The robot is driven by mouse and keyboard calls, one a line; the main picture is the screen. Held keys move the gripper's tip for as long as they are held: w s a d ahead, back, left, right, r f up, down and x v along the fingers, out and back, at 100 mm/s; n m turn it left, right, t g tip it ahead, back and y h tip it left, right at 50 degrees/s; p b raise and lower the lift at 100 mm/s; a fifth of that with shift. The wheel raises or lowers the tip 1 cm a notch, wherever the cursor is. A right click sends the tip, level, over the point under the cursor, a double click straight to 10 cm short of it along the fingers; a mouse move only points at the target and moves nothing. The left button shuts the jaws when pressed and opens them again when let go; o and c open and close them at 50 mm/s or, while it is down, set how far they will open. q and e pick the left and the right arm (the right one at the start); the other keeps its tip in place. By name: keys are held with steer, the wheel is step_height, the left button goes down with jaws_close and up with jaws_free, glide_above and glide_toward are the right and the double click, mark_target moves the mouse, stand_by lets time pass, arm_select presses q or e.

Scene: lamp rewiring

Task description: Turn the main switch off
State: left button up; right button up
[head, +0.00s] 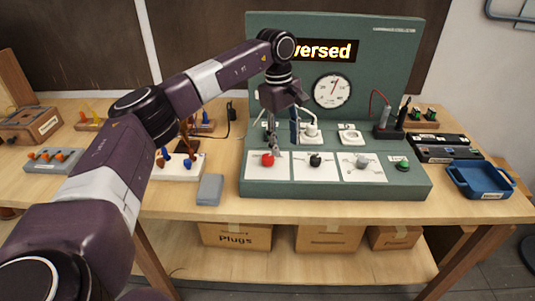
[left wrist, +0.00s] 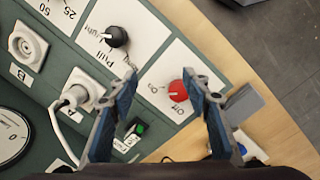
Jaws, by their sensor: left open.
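The main switch looks to be the red knob (head: 267,159) on a white plate at the left of the green test bench (head: 335,190). In the left wrist view the red knob (left wrist: 178,92) has "On" and "Off" printed beside it; I cannot tell which way it points. My left gripper (head: 271,148) is above the knob, fingers pointing down. In the left wrist view its open fingers (left wrist: 160,78) are on either side of the knob's area, with the knob nearer the right finger. Contact is not clear. My right gripper is out of view.
A black knob (head: 315,160) and a grey knob (head: 361,161) sit to the right. A white plug (head: 311,131) with a cable stands behind. My arm partly covers a lit display (head: 330,51) ending "versed". A grey block (head: 210,189) lies left of the bench.

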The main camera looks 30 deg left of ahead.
mark_target(268, 156)
arm_select(q)
steer(key=shift+g+y, duration=0.3)
steer(key=shift+y, duration=0.3)
steer(key=a, duration=0.1)
steer(key=s+a+r, duration=0.1)
steer(key=a, duration=0.1)
steer(key=a+r, duration=0.1)
steer(key=shift+s+a, duration=0.25)
steer(key=shift+a+f, duration=0.15)
steer(key=shift+f, duration=0.15)
step_height(268, 156, down, 7)
steer(key=shift+f+p, duration=0.1)
steer(key=shift+p, duration=0.75)
steer(key=shift+c, duration=0.3)
steer(key=c, duration=1.1)
